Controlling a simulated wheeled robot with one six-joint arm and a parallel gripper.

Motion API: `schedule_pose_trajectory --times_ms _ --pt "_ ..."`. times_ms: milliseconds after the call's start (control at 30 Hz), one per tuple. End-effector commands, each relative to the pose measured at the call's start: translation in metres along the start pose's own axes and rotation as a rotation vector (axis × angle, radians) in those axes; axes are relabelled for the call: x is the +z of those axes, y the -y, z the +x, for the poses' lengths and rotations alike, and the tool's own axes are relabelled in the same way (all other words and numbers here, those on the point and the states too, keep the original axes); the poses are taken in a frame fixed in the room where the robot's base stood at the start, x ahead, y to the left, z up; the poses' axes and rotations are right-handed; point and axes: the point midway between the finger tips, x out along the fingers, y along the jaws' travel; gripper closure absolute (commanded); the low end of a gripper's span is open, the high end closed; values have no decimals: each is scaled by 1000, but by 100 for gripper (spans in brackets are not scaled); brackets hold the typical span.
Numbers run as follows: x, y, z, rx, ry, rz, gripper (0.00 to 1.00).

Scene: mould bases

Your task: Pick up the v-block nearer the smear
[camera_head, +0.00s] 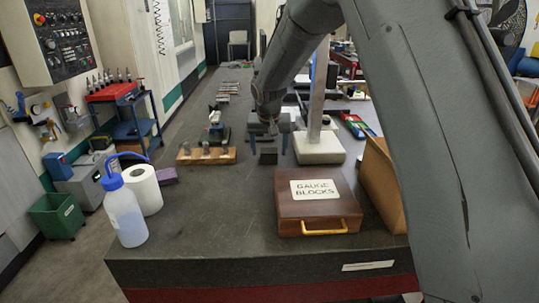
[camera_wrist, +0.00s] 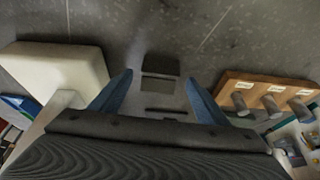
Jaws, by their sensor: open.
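A small dark block (camera_head: 268,156), which looks like a v-block, sits on the dark granite table below my gripper (camera_head: 268,145). In the wrist view this block (camera_wrist: 161,66) lies between and slightly beyond the two blue fingertips. My gripper (camera_wrist: 159,78) is open, with a finger to each side of the block and clear gaps on both sides. Its height above the table is hard to tell. Another dark shape (camera_wrist: 160,111) shows nearer the palm; I cannot tell whether it is a second v-block. I cannot make out a clear smear.
A white-based stand (camera_head: 320,148) is close on the right of my gripper. A wooden rack with grey pegs (camera_head: 206,156) is on the left. A gauge-block box (camera_head: 318,211), a paper roll (camera_head: 144,190) and a wash bottle (camera_head: 124,213) stand nearer. The table's front middle is clear.

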Motion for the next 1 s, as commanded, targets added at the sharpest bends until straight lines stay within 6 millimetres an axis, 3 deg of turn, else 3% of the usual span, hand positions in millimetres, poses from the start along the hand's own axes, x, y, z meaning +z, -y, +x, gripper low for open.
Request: schedule_pose_trajectory --times_ms 233,533,933,1000 --pt "0 -2 25 1 1 3 31" --pt "0 -2 28 1 0 3 31" --pt "0 -2 28 1 0 3 99" --pt "-2 -1 27 0 -4 3 100"
